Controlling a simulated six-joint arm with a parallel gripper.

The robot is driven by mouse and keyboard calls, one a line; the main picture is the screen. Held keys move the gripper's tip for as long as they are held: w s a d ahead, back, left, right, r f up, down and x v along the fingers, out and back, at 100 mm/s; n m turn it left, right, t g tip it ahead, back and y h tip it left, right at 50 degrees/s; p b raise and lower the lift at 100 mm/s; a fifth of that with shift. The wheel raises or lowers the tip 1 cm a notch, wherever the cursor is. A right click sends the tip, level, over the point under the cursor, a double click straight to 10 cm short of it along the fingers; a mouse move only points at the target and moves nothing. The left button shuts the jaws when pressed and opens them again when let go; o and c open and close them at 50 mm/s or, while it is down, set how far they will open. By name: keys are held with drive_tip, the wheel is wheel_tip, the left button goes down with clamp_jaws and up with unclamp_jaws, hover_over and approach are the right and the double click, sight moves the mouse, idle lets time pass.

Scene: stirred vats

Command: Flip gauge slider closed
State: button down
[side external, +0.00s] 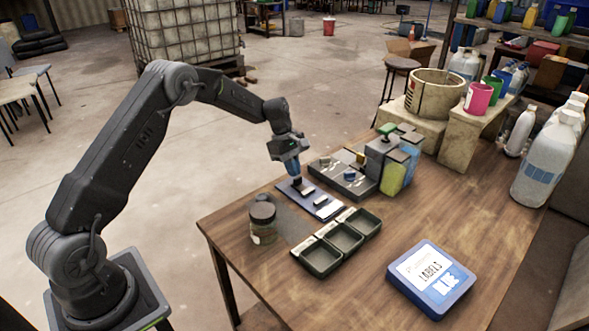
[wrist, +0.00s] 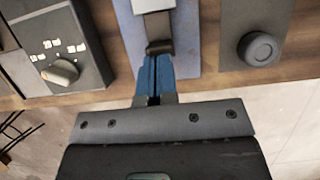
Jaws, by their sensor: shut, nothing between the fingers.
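The gauge is a flat blue plate (side external: 326,211) lying on the table, with a dark block and light pieces on it. It also shows at the top of the wrist view (wrist: 187,62).
A lidded jar (side external: 263,226), dark trays (side external: 322,258) and a labels box (side external: 433,279) stand nearer on the table.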

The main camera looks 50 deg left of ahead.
drive_tip(key=a, duration=0.3)
drive_tip(key=shift+a, duration=0.15)
drive_tip(key=a+v, duration=0.1)
drive_tip(key=v, duration=1)
drive_tip(key=x, duration=1)
drive_tip(key=shift+f, duration=0.3)
drive_tip(key=d, duration=0.3)
drive_tip(key=shift+d+f, duration=0.1)
drive_tip(key=shift+d, duration=0.45)
drive_tip(key=shift+d, duration=1.15)
